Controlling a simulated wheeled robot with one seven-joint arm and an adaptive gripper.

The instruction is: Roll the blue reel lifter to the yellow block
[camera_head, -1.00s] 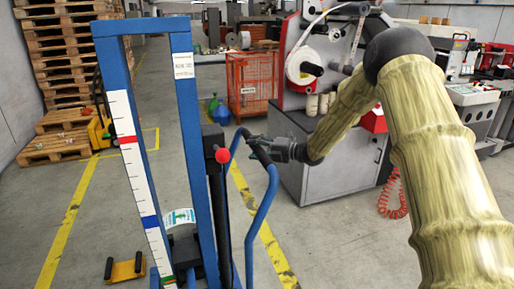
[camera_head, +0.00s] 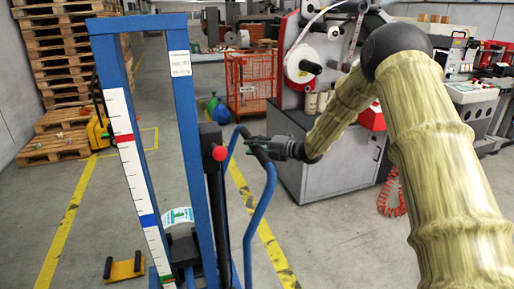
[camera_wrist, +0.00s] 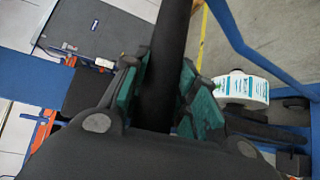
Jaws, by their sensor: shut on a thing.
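The blue reel lifter (camera_head: 187,120) stands upright in the left half of the head view, with a white scale strip, a red knob and a curved blue handle (camera_head: 262,205). My gripper (camera_head: 262,147) is shut on the dark grip of that handle. In the wrist view my gripper's green-padded fingers (camera_wrist: 160,95) lie on both sides of the black grip (camera_wrist: 165,60). A white label reel (camera_head: 178,217) sits low on the lifter and also shows in the wrist view (camera_wrist: 241,88). The yellow block (camera_head: 125,268) lies on the floor, left of the lifter's base, with a gap between them.
A grey cabinet machine (camera_head: 335,160) stands to the right, with a coiled orange hose (camera_head: 392,195) beside it. An orange cage (camera_head: 250,82) and wooden pallets (camera_head: 62,60) are at the back. Yellow floor lines (camera_head: 68,220) cross open floor at the left.

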